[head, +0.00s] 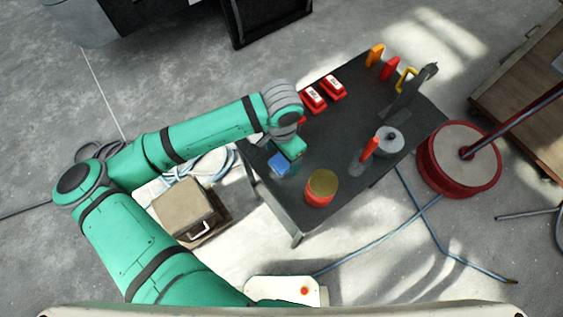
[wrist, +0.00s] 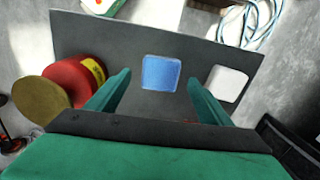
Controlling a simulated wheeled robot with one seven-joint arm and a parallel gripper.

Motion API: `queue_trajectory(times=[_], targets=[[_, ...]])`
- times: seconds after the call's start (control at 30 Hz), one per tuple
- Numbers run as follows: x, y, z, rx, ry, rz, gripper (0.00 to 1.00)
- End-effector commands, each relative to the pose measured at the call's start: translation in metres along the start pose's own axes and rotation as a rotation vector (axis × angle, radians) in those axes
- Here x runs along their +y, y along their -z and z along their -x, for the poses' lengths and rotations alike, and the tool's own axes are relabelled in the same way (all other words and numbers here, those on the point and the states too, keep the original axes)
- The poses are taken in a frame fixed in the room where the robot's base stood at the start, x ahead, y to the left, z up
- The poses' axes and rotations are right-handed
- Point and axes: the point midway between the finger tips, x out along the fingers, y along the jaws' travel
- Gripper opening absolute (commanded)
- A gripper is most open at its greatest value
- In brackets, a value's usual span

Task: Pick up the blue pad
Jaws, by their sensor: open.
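The blue pad (wrist: 161,73) lies flat on the dark grey table top (wrist: 120,50), near its edge. It also shows in the head view (head: 279,163), close to the table's left corner. My gripper (wrist: 158,88) is open, with its two green fingers apart and the pad seen between and beyond their tips. In the head view my gripper (head: 290,150) is above the table, right beside the pad in the picture. I cannot tell the exact height of the fingers over the pad.
A red can with a yellowish top (head: 321,187) stands near the pad. A white pad (wrist: 227,84) lies on the pad's other side in the wrist view. Red labelled blocks (head: 314,98), a grey round part (head: 389,139) and upright coloured handles (head: 376,54) occupy the table farther off.

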Motion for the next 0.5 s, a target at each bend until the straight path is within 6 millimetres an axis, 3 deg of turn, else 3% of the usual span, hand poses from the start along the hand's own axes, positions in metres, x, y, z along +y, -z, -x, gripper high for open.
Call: queue_trajectory(times=[0.2,0.5], targets=[[0.001,-0.001,-0.028,-0.001,-0.002,-0.001,0.73],[0.001,0.000,-0.033,0.001,-0.002,-0.004,0.73]])
